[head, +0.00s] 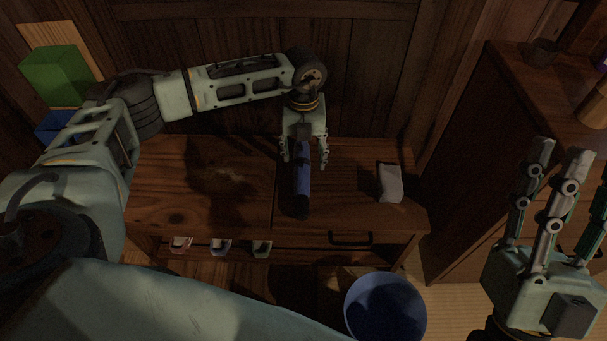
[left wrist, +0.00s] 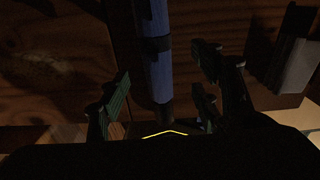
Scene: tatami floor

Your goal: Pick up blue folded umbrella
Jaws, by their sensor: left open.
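The blue folded umbrella (head: 303,181) lies on the wooden cabinet top, its length running from front to back, with a dark end toward the front edge. My left gripper (head: 306,163) is above the umbrella's rear part, with its fingers open on either side of it. In the left wrist view the umbrella (left wrist: 156,60) runs down between the open fingers (left wrist: 165,92), with gaps on both sides. Whether the fingers touch it is not visible. My right gripper (head: 555,165) is at the right, fingers pointing up, apart from the umbrella; nothing shows between its fingers.
A pale block-like object (head: 390,183) stands on the cabinet top (head: 150,195) right of the umbrella. A blue bucket (head: 352,312) is on the floor in front. A taller wooden cabinet (head: 470,120) stands at the right. A green box (head: 55,75) is at the left. The cabinet top's left part is clear.

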